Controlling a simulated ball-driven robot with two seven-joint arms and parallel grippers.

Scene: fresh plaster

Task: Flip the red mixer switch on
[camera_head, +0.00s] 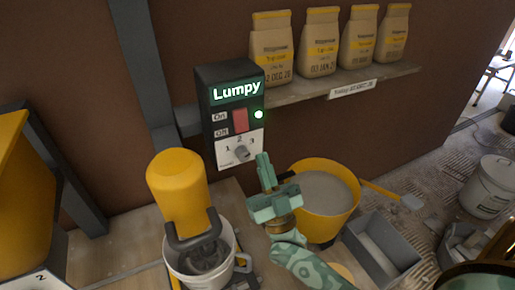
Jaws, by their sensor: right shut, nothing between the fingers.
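The red mixer switch (240,120) is on the front of a dark control box (204,90), beside labels On above and Off below. A green light (258,114) glows right of the switch, and the lit display (237,91) reads "Lumpy". Which way the switch is tilted is too small to tell. My right gripper (264,168) is shut and empty, its fingertips pointing up, below and to the right of the switch. It appears apart from the box, near the dial (242,153) numbered 1 to 3. My left gripper is not in view.
A yellow mixer (177,185) stands over a white bucket (173,262) on the left. A yellow tub (335,225) of grey mix is behind my right gripper, with a grey tray (380,252) beside it. Several paper bags (318,45) stand on the wall shelf (300,91).

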